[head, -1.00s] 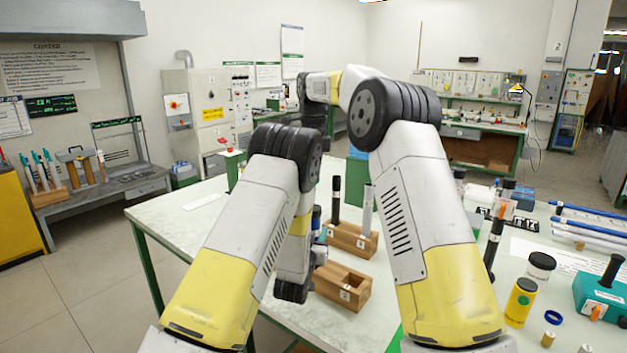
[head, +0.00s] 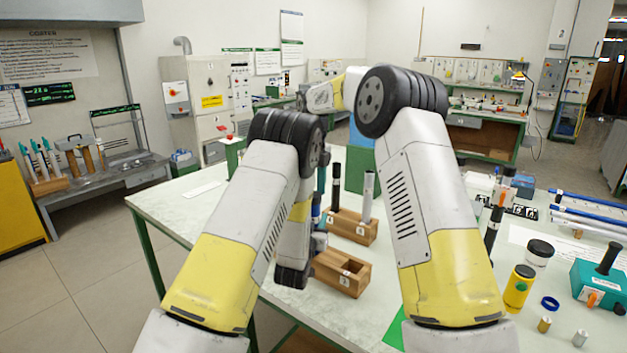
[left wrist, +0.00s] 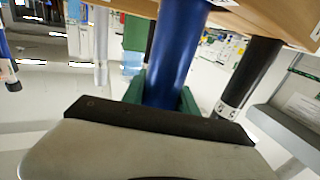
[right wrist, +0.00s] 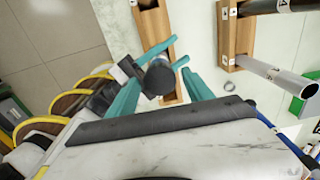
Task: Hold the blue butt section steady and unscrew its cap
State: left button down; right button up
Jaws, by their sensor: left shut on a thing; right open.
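My left gripper (left wrist: 163,95) is shut on the blue butt section (left wrist: 175,45), seen close up in the left wrist view. A short blue piece of it shows in the head view (head: 316,212). My right gripper (right wrist: 170,55) has its teal fingers open on either side of a dark round cap (right wrist: 160,77), seen nearly end-on. I cannot tell whether either finger touches it. In the head view a teal finger of the right gripper (head: 321,178) shows above the blue piece. The front wooden block (head: 335,278) is beside the left gripper. Whether the section's lower end sits in it is hidden.
A second wooden block (head: 345,231) behind holds a black rod (head: 336,185) and a grey tube (head: 369,190) upright. To the right are a yellow jar (head: 518,288), a blue ring (head: 550,303) and a teal device (head: 600,284).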

jog(key=shift+f, duration=0.3)
